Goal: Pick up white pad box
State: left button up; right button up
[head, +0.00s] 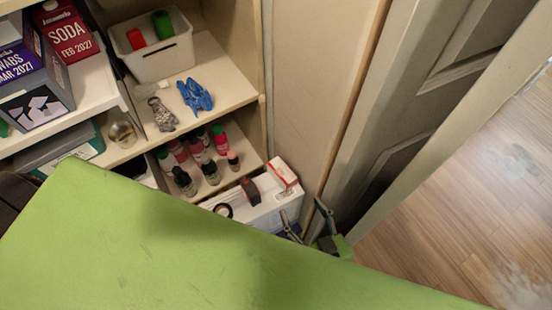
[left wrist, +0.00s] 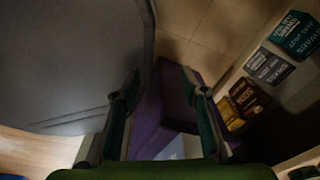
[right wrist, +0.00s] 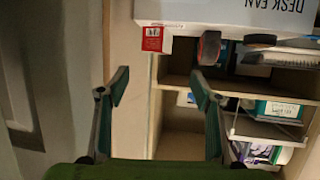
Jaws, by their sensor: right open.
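A small white and red box (head: 283,172) sits on top of the large white desk fan box (head: 254,213), at the right end of the lowest visible shelf. I cannot tell for sure that this is the pad box. In the right wrist view, the small box's red face (right wrist: 155,39) shows at the top, beside the desk fan box (right wrist: 225,15). My right gripper (head: 304,211) is open and empty, just in front of the small box and apart from it. My left gripper (left wrist: 159,76) appears open in the left wrist view, with a purple surface (left wrist: 160,115) behind its fingers.
A dark stapler-like item (head: 250,191) and a black ring (head: 223,210) lie beside the small box. Several small bottles (head: 190,165) stand on the shelf to the left. The cabinet's side panel (head: 318,90) rises close on the right. Wooden floor (head: 470,190) lies beyond the door.

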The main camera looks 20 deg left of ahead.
aim_at(284, 172)
jog(key=x, duration=0.8)
jog(key=shift+w, duration=0.1)
jog(key=shift+w+a, duration=0.35)
jog(key=x, duration=0.5)
jog(key=shift+w+d+r, duration=0.2)
jog(key=shift+w+r, duration=0.1)
pick_arm(q)
jog(key=shift+s+d+f, duration=0.15)
jog(key=shift+s+d, duration=0.3)
jog(key=shift+s, duration=0.2)
pick_arm(e)
jog(key=c, duration=1.4)
